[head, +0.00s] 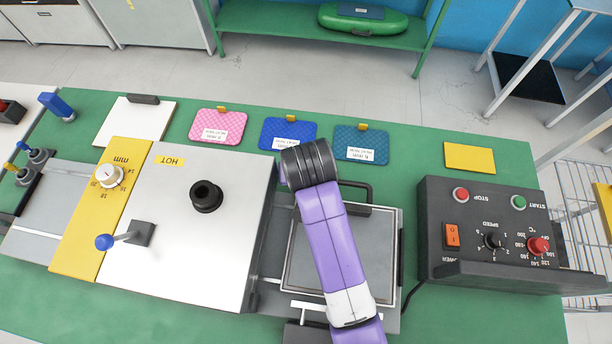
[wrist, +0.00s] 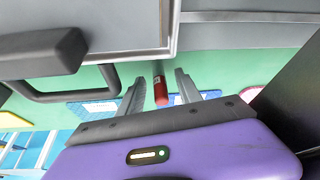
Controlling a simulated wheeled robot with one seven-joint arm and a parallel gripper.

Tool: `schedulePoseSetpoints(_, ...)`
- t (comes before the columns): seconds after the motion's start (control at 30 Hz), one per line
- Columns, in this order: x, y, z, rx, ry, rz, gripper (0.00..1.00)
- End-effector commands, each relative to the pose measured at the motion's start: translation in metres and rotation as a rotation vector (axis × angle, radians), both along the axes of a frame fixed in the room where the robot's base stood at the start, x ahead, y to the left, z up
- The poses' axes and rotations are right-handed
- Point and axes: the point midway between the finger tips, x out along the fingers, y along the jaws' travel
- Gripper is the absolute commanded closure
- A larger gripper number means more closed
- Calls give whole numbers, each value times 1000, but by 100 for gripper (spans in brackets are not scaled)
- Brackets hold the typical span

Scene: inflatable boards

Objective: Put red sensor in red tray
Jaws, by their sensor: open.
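A small red cylinder (wrist: 161,90), which looks like the red sensor, shows in the wrist view between the two grey fingers of my gripper (wrist: 160,76). The fingers are apart, with gaps visible on both sides of the cylinder. In the head view my purple arm and its dark wrist joint cover the cylinder and the fingertips. No container that is plainly a red tray shows; a pink-red patterned pad (head: 218,127) with a label lies on the green table at the back.
A blue pad (head: 287,134), teal pad (head: 360,144) and yellow pad (head: 470,158) lie along the back edge. The hot machine (head: 205,250) stands left of my arm, a grey plate (head: 385,270) with a black handle beneath it, and a black control box (head: 490,235) right.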

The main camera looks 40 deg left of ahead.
Motion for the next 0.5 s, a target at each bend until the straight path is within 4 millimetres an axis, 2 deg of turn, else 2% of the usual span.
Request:
schedulePoseSetpoints(0.2, 0, 0, -1, 0, 0, 0, 59)
schedulePoseSetpoints(0.4, 0, 0, 0, 0, 0, 0, 98)
schedulePoseSetpoints(0.5, 0, 0, 0, 0, 0, 0, 100)
